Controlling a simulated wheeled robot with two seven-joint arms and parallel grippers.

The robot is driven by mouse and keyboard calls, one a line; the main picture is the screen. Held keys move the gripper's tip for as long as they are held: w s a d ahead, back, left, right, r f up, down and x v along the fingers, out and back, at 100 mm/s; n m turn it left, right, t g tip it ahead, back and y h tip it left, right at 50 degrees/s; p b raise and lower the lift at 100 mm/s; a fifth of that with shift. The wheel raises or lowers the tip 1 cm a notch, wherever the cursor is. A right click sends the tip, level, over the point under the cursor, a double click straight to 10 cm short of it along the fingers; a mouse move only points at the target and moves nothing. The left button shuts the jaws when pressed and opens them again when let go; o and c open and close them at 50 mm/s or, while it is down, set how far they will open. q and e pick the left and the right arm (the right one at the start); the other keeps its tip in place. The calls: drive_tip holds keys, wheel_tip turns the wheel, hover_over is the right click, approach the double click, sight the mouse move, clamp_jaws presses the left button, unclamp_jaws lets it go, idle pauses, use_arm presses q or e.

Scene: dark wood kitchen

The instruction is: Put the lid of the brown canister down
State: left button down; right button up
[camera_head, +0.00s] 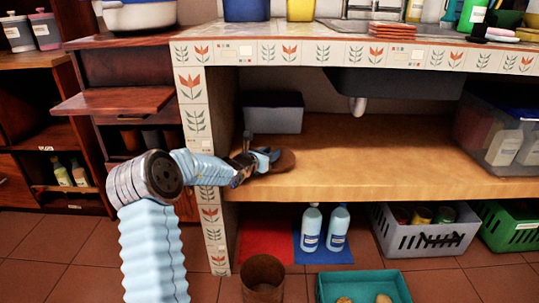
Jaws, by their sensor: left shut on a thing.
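The brown canister (264,283) stands on the tiled floor in front of the counter, its top open and its lower part cut off by the picture's bottom edge. Its round brown lid (286,162) is in my left gripper (266,160), which is shut on it. The gripper and lid are at the left front part of the wooden shelf (385,160) under the counter. I cannot tell whether the lid touches the shelf. The gripper hides part of the lid. My right gripper is not in view.
A grey box (273,113) stands behind the lid on the shelf. A tiled post (194,115) rises to the left. A clear bin (508,130) with bottles is at the right. The shelf's middle is bare. Below are two blue bottles (311,229) and a teal tray (365,287).

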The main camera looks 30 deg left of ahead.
use_arm(q)
drive_tip(key=shift+f, duration=0.35)
drive_tip(key=c, duration=0.8)
unclamp_jaws()
drive_tip(key=shift+r, duration=0.1)
drive_tip(key=shift+r, duration=0.3)
drive_tip(key=shift+s+r+p, duration=0.2)
drive_tip(key=shift+r+p, duration=0.05)
drive_tip(key=shift+p, duration=0.2)
drive_tip(key=s, duration=0.4)
drive_tip(key=s+r, duration=0.1)
drive_tip(key=s, duration=0.2)
